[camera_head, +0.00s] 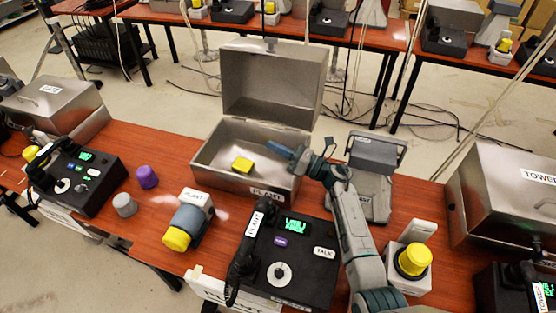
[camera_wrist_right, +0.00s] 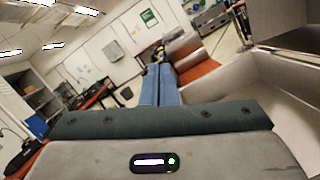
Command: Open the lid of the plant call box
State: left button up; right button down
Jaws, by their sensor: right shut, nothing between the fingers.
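The plant call box (camera_head: 222,137) is a grey metal box labelled PLANT in the middle of the table. Its lid (camera_head: 270,84) stands open and upright at the back. A yellow block (camera_head: 242,165) lies inside on the floor of the box. My right gripper (camera_head: 279,151) is shut and empty over the box's right part, its blue fingers pointing left; whether it touches the box I cannot tell. In the right wrist view the shut fingers (camera_wrist_right: 160,85) show beside the box's grey inner wall (camera_wrist_right: 265,80). My left gripper is not in view.
The PLANT phone console (camera_head: 310,262) with its handset stands in front of the box. A grey and yellow PLANT beacon (camera_head: 187,222), a purple knob (camera_head: 147,177) and a grey knob (camera_head: 124,205) are to the left. A TOWER box (camera_head: 505,190) stands at right.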

pick_arm(q)
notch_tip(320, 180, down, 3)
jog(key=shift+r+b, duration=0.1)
jog(key=shift+b, duration=0.75)
